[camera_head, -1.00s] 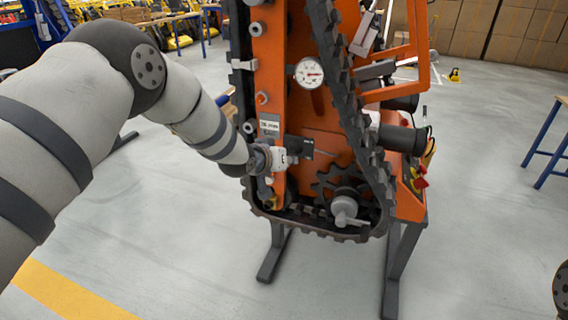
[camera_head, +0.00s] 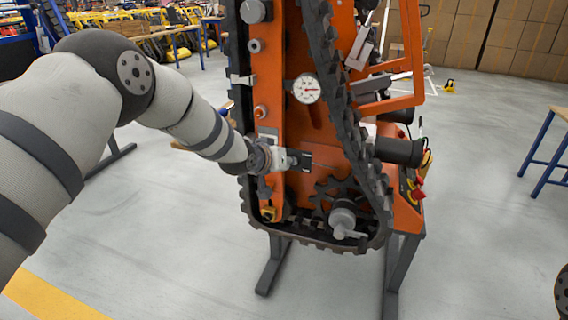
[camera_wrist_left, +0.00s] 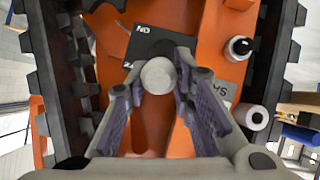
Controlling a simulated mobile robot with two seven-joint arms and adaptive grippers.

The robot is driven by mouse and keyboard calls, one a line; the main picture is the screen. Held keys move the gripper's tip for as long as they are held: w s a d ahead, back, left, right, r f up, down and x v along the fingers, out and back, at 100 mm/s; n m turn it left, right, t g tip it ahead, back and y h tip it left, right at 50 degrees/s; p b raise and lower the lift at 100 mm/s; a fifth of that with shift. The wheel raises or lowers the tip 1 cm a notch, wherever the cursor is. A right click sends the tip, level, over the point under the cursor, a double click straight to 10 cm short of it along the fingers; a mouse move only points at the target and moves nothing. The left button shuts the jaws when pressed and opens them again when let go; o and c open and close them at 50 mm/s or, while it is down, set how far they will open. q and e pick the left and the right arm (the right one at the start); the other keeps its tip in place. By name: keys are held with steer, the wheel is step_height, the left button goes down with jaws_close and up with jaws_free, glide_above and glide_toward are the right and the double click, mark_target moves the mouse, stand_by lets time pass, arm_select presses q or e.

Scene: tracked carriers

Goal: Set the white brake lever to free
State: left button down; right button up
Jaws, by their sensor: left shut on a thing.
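The orange tracked carrier (camera_head: 318,130) stands upright in the middle of the head view. My left gripper (camera_head: 284,160) is at its lower left face, beside a black label plate (camera_head: 304,161). In the left wrist view, the fingers (camera_wrist_left: 158,88) are shut around a pale round knob (camera_wrist_left: 158,75), which I take as the end of the white brake lever. The knob lies over the lower edge of the black plate (camera_wrist_left: 160,45), whose lettering is partly covered. The lever's shaft is hidden behind the knob and fingers. My right gripper is out of view.
Black track (camera_head: 350,110) runs close on both sides of the panel. A gauge (camera_head: 306,88) sits above the gripper, and a toothed sprocket (camera_head: 335,198) below right. Two round studs (camera_wrist_left: 238,48) stand right of the fingers in the wrist view.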

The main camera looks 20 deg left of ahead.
arm_select(q)
steer(key=shift+w+d+r, duration=0.15)
steer(key=shift+w+r, duration=0.05)
steer(key=shift+r, duration=0.3)
steer(key=c, duration=1.5)
jaws_free()
steer(key=shift+o, duration=0.5)
steer(key=shift+s+f, duration=0.1)
steer(key=shift+f, duration=0.15)
steer(key=v, duration=1.2)
steer(key=shift+f, duration=0.15)
